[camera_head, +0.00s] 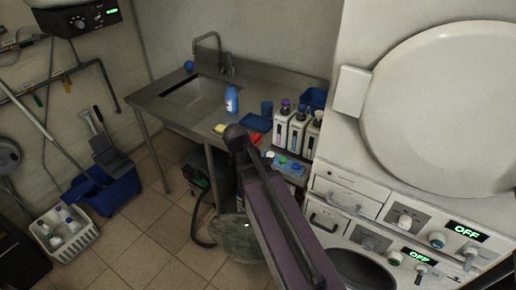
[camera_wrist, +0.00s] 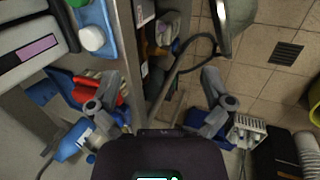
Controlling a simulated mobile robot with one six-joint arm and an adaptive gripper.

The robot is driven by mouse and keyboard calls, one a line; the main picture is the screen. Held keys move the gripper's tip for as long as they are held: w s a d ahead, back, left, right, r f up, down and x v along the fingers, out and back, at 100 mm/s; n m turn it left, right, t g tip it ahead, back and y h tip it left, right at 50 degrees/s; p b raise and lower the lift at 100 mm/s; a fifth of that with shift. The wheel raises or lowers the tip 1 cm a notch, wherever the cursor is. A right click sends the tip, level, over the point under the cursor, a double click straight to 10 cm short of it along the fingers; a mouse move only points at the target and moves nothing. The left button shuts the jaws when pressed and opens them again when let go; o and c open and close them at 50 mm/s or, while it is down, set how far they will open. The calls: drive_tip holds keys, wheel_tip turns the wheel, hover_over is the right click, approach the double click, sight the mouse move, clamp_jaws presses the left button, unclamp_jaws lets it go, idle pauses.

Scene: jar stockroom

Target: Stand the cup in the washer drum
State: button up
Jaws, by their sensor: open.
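A small dark blue cup (camera_head: 266,109) stands upright on the metal counter, left of the tall bottles. I cannot pick it out surely in the wrist view. The washer drum (camera_head: 358,268) is the dark round opening at the bottom right, partly cut off by the frame edge. Its round glass door (camera_head: 238,238) stands swung open to the left, partly behind my arm. My gripper (camera_wrist: 158,84) is open and empty in the wrist view, its grey fingers wide apart above the counter edge and floor. In the head view my arm hides the gripper.
The metal counter (camera_head: 160,97) carries a sink, a blue bottle (camera_head: 232,100), a yellow sponge (camera_head: 221,129), a blue tray and several white bottles (camera_head: 281,124). A blue bucket (camera_head: 107,190) and a white basket (camera_head: 64,232) stand on the floor at left. Tiled floor between is clear.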

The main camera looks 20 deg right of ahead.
drive_tip(key=s+a+f+m+g+y+b, duration=0.1)
drive_tip(key=s+a+f+m+y+b, duration=0.1)
drive_tip(key=s+a+f+m+y, duration=0.2)
drive_tip(key=s+a+m, duration=0.3)
drive_tip(key=s, duration=0.1)
drive_tip(key=shift+s+a+f+g+b, duration=0.2)
drive_tip(key=shift+f+g+b, duration=0.1)
drive_tip(key=shift+f+b, duration=0.1)
